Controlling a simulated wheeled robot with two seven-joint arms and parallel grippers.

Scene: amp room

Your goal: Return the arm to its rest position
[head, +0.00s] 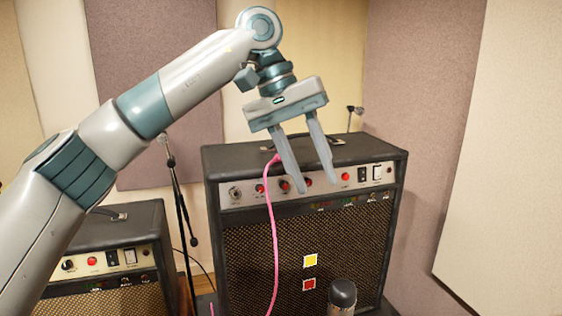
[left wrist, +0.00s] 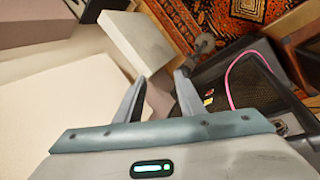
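My left arm (head: 170,95) reaches in from the left in the head view and is raised in front of the large amp (head: 230,245). My left gripper (head: 316,188) points down, its two fingers apart with nothing between them, before the amp's control panel. The left wrist view also shows the gripper (left wrist: 157,85) open and empty. A pink cable (head: 273,230) hangs down the amp's front from near the panel, beside the fingers. It also shows in the left wrist view (left wrist: 228,85). My right gripper is not in view.
A smaller amp (head: 140,255) stands at the left, partly behind my arm. A microphone stand (head: 178,185) rises between the amps. A microphone (head: 342,294) is low in front of the large amp. Wall panels (head: 420,75) stand behind. A patterned rug (left wrist: 215,25) covers the floor.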

